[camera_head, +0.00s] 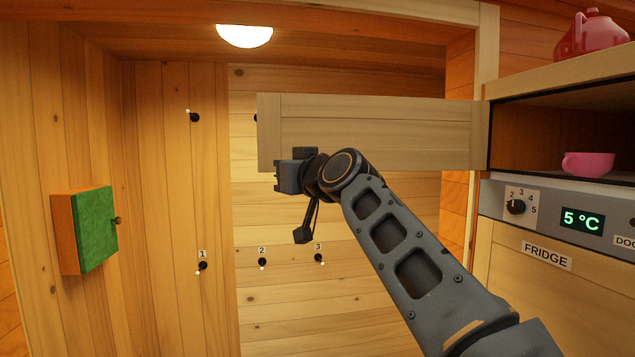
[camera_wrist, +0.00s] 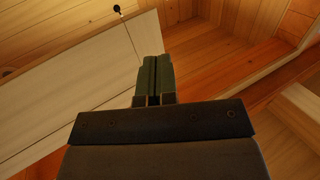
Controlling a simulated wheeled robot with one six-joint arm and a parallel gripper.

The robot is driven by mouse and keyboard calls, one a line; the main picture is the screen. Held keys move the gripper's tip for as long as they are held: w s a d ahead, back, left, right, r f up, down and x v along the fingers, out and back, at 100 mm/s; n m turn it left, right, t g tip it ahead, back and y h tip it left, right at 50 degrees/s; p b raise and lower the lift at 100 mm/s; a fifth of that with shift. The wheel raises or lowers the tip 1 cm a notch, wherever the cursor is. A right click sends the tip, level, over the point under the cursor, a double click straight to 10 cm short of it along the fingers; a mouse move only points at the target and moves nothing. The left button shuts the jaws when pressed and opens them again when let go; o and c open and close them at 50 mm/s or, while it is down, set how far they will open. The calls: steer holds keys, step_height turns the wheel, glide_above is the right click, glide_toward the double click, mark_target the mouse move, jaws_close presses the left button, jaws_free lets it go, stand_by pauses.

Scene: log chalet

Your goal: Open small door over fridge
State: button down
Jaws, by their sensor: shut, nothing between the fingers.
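The small door (camera_head: 385,125) over the fridge is a pale wooden panel. It stands swung open to the left of its compartment (camera_head: 520,135), hinged at the compartment's left edge. A pink cup (camera_head: 588,164) sits inside the compartment. My gripper (camera_head: 283,177) is shut and empty, at the door's free left end near its lower edge. In the wrist view the shut fingers (camera_wrist: 153,78) are in front of or beside the pale door panel (camera_wrist: 85,85). I cannot tell whether they touch it.
The fridge front (camera_head: 545,285) with a dial (camera_head: 516,207) and a 5 °C display (camera_head: 582,221) is below the compartment. A red teapot (camera_head: 592,33) stands on top. A green-fronted wall box (camera_head: 95,228) and several switches are on the wooden walls at left.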

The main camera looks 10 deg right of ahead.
steer(key=s+b, duration=0.3)
steer(key=s, duration=0.7)
step_height(320, 180, down, 25)
steer(key=d+m+g+h, duration=0.3)
steer(key=g+h, duration=0.1)
steer(key=g, duration=0.2)
steer(key=s+d+f+g+h, duration=0.1)
steer(key=s+d+f+g, duration=0.1)
steer(key=f, duration=0.5)
steer(key=s+d+f+m+g+h, duration=0.1)
steer(key=s+d+f, duration=0.3)
steer(key=s+f, duration=0.2)
steer(key=s+d+f+m+g+h, duration=0.1)
steer(key=s+d+f+g+h, duration=0.1)
steer(key=f, duration=0.6)
steer(key=shift+s+d+f+g, duration=0.25)
steer(key=shift+s+d, duration=0.2)
steer(key=shift+s, duration=0.8)
